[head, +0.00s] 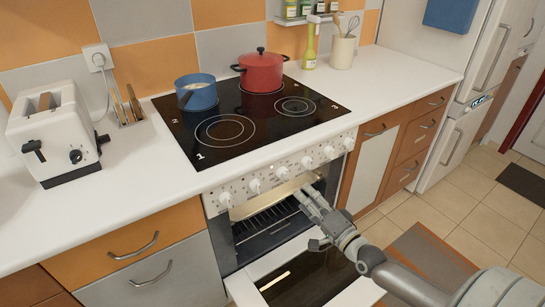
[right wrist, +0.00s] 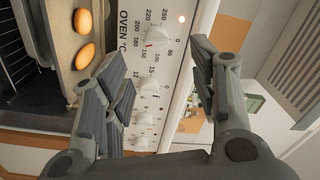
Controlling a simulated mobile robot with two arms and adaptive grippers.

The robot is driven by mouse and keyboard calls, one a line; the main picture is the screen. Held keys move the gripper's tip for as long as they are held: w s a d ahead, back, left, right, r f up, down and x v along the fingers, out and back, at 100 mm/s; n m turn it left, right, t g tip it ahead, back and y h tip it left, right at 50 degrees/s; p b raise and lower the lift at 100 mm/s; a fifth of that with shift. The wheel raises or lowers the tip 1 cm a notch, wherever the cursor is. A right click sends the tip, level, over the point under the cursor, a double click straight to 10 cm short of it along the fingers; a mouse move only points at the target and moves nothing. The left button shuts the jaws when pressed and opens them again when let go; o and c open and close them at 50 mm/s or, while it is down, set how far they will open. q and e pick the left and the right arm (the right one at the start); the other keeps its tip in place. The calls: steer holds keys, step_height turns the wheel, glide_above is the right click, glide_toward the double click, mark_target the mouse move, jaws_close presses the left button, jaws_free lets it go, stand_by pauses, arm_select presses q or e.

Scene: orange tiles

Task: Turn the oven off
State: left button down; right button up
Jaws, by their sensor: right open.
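The oven (head: 262,222) stands under the counter with its door (head: 300,278) folded down open. A row of white knobs runs along its front panel. The temperature knob (right wrist: 157,36), beside the printing "OVEN °C", shows in the right wrist view; in the head view it appears third from the left (head: 282,173). Its exact pointer setting is too small to tell. A small light (right wrist: 182,18) beside it glows. My right gripper (head: 310,192) is open and empty in front of the panel; the wrist view shows its fingers (right wrist: 155,62) spread either side of the knob row. My left gripper is unseen.
A tray with browned buns (right wrist: 85,55) is in the oven. The lowered door juts out beneath my right arm. On the hob (head: 245,118) stand a blue pot (head: 197,93) and a red pot (head: 261,72). A toaster (head: 55,135) stands left on the counter (head: 130,170).

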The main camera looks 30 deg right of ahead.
mark_target(287, 177)
arm_select(q)
steer(key=s, duration=0.2)
steer(key=s+a, duration=0.1)
steer(key=shift+s+r+g, duration=0.15)
steer(key=shift+r+g, duration=0.1)
steer(key=shift+g, duration=0.15)
arm_select(e)
steer(key=w, duration=1)
steer(key=shift+w+a, duration=0.15)
steer(key=shift+w, duration=0.25)
steer(key=c, duration=1)
